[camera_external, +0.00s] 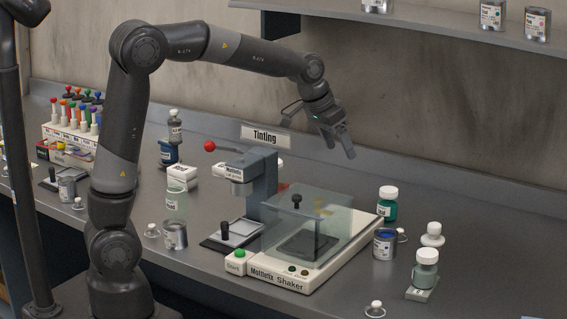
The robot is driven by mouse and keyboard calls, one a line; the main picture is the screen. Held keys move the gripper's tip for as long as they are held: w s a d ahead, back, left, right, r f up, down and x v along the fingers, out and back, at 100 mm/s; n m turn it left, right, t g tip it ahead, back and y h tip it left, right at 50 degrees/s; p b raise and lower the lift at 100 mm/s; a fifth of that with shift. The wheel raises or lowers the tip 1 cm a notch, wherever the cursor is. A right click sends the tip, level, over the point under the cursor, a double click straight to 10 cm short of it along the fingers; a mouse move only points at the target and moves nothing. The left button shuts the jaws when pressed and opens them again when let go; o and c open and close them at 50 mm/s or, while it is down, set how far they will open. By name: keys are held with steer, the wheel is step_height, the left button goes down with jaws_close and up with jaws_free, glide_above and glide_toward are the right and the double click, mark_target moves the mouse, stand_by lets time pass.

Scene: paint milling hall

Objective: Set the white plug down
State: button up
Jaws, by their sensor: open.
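My gripper (340,148) is open and empty, raised above the bench over the clear-covered shaker, fingers pointing down. A white plug (432,236) with a rounded knob stands on the bench at the right, behind the grey-green bottle with a white cap (426,268). It is well to the right of and below my gripper, not touching it. Smaller white knobbed pieces stand at the front edge (375,309), by the blue-labelled can (402,235) and at the left (152,230). I cannot tell for certain which of these the task means.
The Shaker (300,262) with its clear cover fills the middle of the bench. A green bottle (388,204) and blue paint can (385,244) stand to its right. A Tinting sign (266,138) stands behind. Free bench (490,245) lies at the far right.

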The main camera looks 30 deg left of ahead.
steer(key=s+a+r+n+t, duration=0.1)
steer(key=s+a+r+n, duration=0.1)
steer(key=s+a, duration=0.55)
steer(key=s+a+r+n, duration=0.15)
steer(key=s+a, duration=0.25)
steer(key=a, duration=0.6)
steer(key=s+a+f+n+y, duration=0.1)
steer(key=s+a+f, duration=0.1)
steer(key=s+a, duration=0.2)
steer(key=s+a+f+n+y, duration=0.1)
steer(key=s+a, duration=0.4)
steer(key=s, duration=0.5)
steer(key=shift+f+t+y, duration=0.4)
steer(key=shift+y, duration=0.1)
